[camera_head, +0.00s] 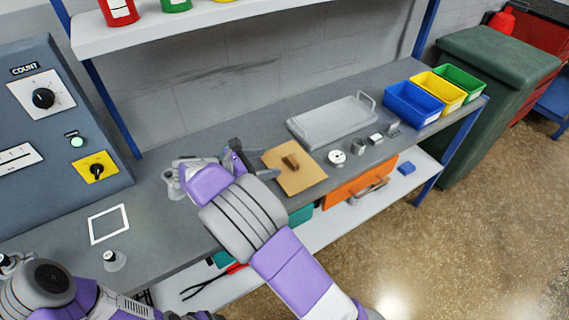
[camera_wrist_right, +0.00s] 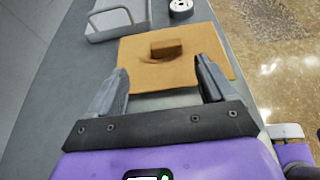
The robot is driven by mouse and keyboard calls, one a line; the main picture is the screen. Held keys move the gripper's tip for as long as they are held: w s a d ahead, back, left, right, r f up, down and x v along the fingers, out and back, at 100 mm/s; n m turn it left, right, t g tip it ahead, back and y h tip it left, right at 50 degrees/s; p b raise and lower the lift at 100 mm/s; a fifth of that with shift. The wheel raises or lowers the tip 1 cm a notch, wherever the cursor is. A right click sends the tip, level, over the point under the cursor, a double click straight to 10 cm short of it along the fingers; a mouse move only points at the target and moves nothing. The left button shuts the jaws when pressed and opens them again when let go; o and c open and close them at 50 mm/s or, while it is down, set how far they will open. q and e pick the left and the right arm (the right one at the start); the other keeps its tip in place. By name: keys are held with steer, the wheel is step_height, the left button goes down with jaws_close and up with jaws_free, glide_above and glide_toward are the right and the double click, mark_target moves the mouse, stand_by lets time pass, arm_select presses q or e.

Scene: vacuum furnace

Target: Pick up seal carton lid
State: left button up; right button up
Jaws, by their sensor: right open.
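The seal carton lid looks like a flat brown cardboard panel (camera_head: 309,179) with a small raised block (camera_head: 291,161) as its grip. It lies on the grey bench and also shows in the right wrist view (camera_wrist_right: 135,62), the block (camera_wrist_right: 166,47) near its middle. My right gripper (camera_head: 240,155) is open and empty, just left of the panel in the head view. In the wrist view its fingers (camera_wrist_right: 160,78) are spread, with the block beyond and between the tips, not touched.
A grey handled tray (camera_head: 331,124) and several small metal parts, including a round one (camera_head: 337,158), lie beyond the panel. Blue (camera_head: 411,104), yellow and green bins stand at the bench's far end. A control panel (camera_head: 60,130) stands left. A shelf runs above.

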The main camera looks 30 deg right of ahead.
mark_target(291, 161)
steer(key=shift+s+d+f+b, duration=0.15)
steer(key=shift+d+f+b, duration=0.1)
steer(key=shift+d, duration=0.35)
steer(key=shift+s+d+f+b, duration=0.1)
steer(key=shift+d+f+b, duration=0.1)
steer(key=shift+d, duration=0.4)
steer(key=b+x, duration=0.2)
steer(key=x, duration=0.2)
steer(key=shift+s+d+f, duration=0.1)
steer(key=shift+s, duration=0.1)
steer(key=shift+d+b, duration=0.25)
steer(key=shift+b, duration=0.05)
steer(key=shift+w, duration=0.1)
steer(key=c, duration=1.1)
